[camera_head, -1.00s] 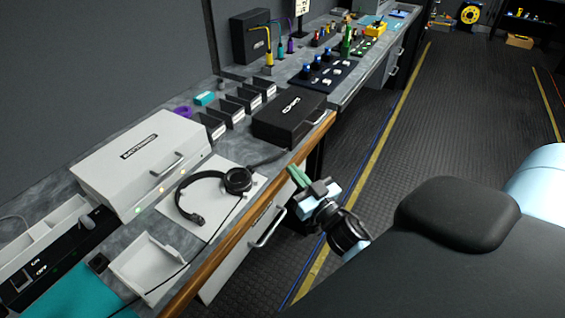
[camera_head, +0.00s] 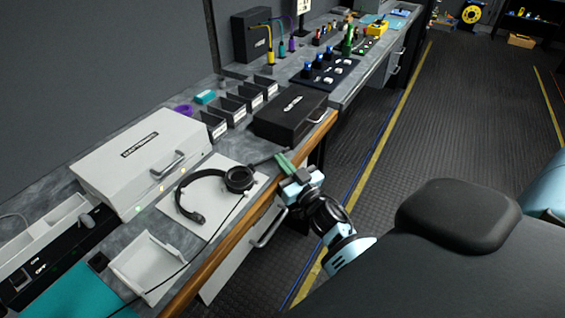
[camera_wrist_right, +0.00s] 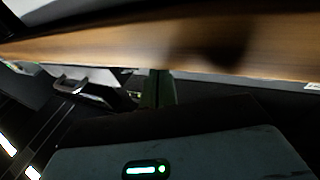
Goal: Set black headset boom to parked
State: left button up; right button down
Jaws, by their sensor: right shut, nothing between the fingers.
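The black headset (camera_head: 205,173) lies on a pale mat (camera_head: 219,219) on the grey counter. My right gripper (camera_head: 283,160), with green fingers, is shut and empty. It is near the counter's wooden front edge, to the right of the headset and apart from it. In the right wrist view the green fingers (camera_wrist_right: 158,90) point at the wooden edge (camera_wrist_right: 130,45). My left gripper is not in view.
A grey case (camera_head: 140,165) stands behind the headset and a black case (camera_head: 290,112) to its right. A white tray (camera_head: 147,265) is at its lower left. A drawer handle (camera_head: 268,228) juts below the counter edge. The floor aisle (camera_head: 450,120) is clear.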

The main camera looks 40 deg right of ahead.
jog(key=shift+w+d+r+n+y, duration=0.15)
jog(key=shift+w+n+y, duration=0.15)
jog(key=shift+n+y, duration=0.3)
jog(key=shift+w+d+n+y+p, duration=0.1)
jog(key=shift+w+n+y+p, duration=0.15)
jog(key=shift+y, duration=0.35)
jog(key=shift+w+d+n+y+p, duration=0.15)
jog(key=shift+n+y, duration=0.1)
jog(key=shift+y, duration=0.35)
jog(key=shift+w+d+f+n+g+y+b, duration=0.15)
jog(key=shift+w+n+g+y, duration=0.2)
jog(key=shift+y, duration=0.4)
jog(key=shift+w+a+n+g+y+b, duration=0.1)
jog(key=shift+w+n+y, duration=0.15)
jog(key=shift+n+y, duration=0.35)
jog(key=shift+w+d+f+n+g+y+b, duration=0.15)
jog(key=shift+w+n+g+y, duration=0.15)
jog(key=shift+y, duration=0.55)
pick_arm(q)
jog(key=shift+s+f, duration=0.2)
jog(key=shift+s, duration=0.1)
pick_arm(e)
jog(key=shift+a+r, duration=0.1)
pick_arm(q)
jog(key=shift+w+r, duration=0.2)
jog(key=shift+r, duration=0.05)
pick_arm(e)
jog(key=shift+r, duration=0.1)
